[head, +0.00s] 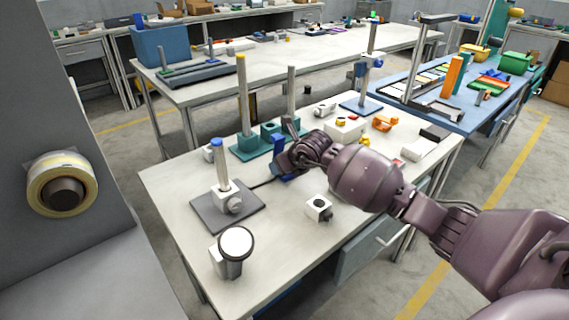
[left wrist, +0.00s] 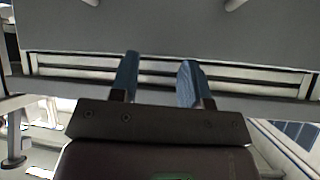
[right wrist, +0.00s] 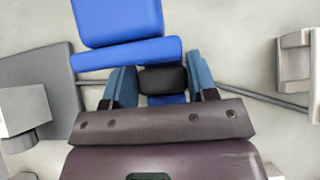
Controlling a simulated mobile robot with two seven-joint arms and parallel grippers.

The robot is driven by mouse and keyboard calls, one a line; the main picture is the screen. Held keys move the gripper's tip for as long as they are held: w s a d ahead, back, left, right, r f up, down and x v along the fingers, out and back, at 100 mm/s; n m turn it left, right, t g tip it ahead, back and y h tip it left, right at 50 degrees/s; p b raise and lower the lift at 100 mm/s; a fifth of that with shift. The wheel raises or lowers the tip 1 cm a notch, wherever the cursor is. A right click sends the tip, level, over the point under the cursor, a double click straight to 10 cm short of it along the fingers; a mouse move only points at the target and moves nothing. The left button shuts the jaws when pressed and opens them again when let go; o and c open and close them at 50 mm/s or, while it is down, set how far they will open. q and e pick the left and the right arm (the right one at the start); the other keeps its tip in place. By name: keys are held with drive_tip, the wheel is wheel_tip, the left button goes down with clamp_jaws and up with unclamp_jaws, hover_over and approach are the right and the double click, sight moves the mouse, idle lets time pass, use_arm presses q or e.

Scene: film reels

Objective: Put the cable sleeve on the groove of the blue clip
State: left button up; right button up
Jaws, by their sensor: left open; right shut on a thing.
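The blue clip (head: 278,144) stands on the white table beside my right gripper (head: 290,165). In the right wrist view the blue clip (right wrist: 118,22) lies just ahead of the fingers, with a blue part also showing below the sleeve. The right gripper (right wrist: 162,82) is shut on the black cable sleeve (right wrist: 162,79), which sits at or just over the clip's near edge. I cannot tell whether it is in the groove. A thin dark cable (right wrist: 258,95) runs out on both sides. My left gripper (left wrist: 157,75) is open and empty, facing a grey surface; it is outside the head view.
A grey plate (head: 208,217) with a clamp and blue-topped post stands left of the clip. A white block with a dark hole (head: 318,208) is nearer. Teal-based posts (head: 245,153) stand behind. A round-topped device (head: 236,243) is at the front. Bare table lies between them.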

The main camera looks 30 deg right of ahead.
drive_tip(key=shift+f, duration=0.15)
drive_tip(key=o, duration=0.7)
drive_tip(key=shift+o, duration=1.3)
drive_tip(key=shift+s+r, duration=0.15)
drive_tip(key=shift+r, duration=0.3)
drive_tip(key=p+v, duration=0.3)
drive_tip(key=v, duration=0.8)
drive_tip(key=shift+s+d+r, duration=0.1)
drive_tip(key=shift+s, duration=0.05)
